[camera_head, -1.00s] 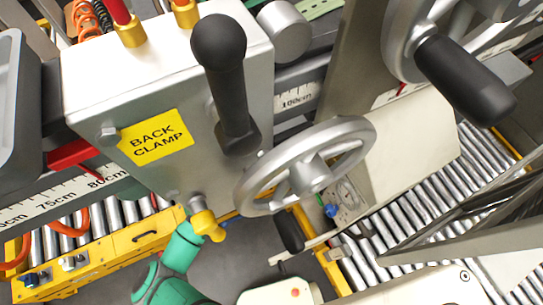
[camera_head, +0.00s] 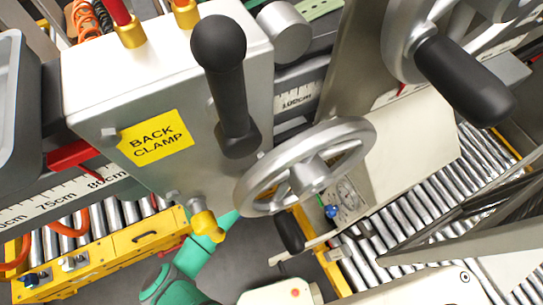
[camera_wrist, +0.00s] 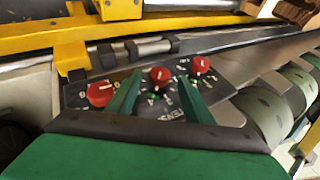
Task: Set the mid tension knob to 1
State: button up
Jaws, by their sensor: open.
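Three red knobs with white marks sit on a dark dial panel (camera_wrist: 75,97) in the wrist view. The middle knob (camera_wrist: 160,74) lies between the tips of my gripper's two green fingers (camera_wrist: 158,82). My gripper is open, and I cannot tell whether either finger touches the knob. The left knob (camera_wrist: 100,94) is outside the left finger, and the right knob (camera_wrist: 200,65) is beyond the right finger. The middle knob's white mark points roughly up in the picture; the number it meets is not legible. The head view hides my gripper and these knobs.
A yellow frame (camera_wrist: 75,45) runs behind the panel, and grey-green rollers (camera_wrist: 262,112) lie to the right. In the head view, the back clamp box (camera_head: 85,80), a handwheel (camera_head: 250,190) and a roller conveyor (camera_head: 405,215) crowd the space around my arm.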

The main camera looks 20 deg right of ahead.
jog(key=shift+x, duration=1.1)
jog(key=c, duration=1.1)
jog(key=shift+g, duration=0.3)
